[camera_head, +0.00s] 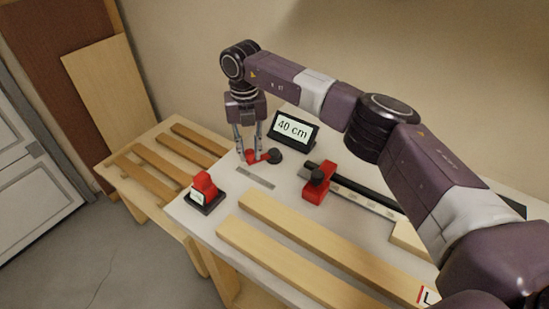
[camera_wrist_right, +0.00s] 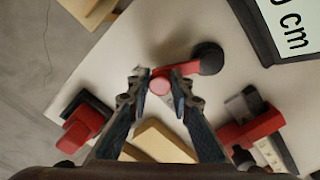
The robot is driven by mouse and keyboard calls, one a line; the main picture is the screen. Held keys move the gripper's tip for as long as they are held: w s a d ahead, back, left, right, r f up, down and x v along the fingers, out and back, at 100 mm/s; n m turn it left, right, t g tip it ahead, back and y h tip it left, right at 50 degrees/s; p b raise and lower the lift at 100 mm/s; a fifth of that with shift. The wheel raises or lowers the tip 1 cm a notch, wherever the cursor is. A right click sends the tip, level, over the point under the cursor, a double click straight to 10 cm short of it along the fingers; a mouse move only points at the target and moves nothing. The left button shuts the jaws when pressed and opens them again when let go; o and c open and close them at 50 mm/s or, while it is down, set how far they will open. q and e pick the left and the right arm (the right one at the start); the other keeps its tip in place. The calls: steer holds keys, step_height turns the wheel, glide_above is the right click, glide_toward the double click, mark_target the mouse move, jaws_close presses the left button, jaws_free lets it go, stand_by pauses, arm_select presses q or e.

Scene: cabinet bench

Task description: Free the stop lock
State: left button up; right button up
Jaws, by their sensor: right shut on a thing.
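A red lever with a black round knob (camera_head: 274,156) stands at the far edge of the white bench top. My right gripper (camera_head: 252,157) points down at it and is shut on its red end. In the right wrist view the red round end (camera_wrist_right: 160,84) sits between the fingertips (camera_wrist_right: 157,76), and the red arm runs to the black knob (camera_wrist_right: 208,58). A red stop block (camera_head: 318,187) with a black knob sits on a rail to the right. I cannot tell from a label which part is the stop lock. My left gripper is not in view.
A dark display (camera_head: 293,130) reading "40 cm" stands behind. A red piece on a dark base (camera_head: 205,190) stands at the front left corner. A thin grey strip (camera_head: 255,178) and long wooden boards (camera_head: 310,235) lie on the bench. A slatted wooden stand (camera_head: 160,160) adjoins it at left.

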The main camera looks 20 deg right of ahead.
steer(key=shift+w+a, duration=0.1)
steer(key=shift+w, duration=0.35)
stand_by(0.5)
steer(key=o, duration=0.8)
steer(key=shift+r+p, duration=2.6)
steer(key=shift+r, duration=1.95)
steer(key=shift+f, duration=0.1)
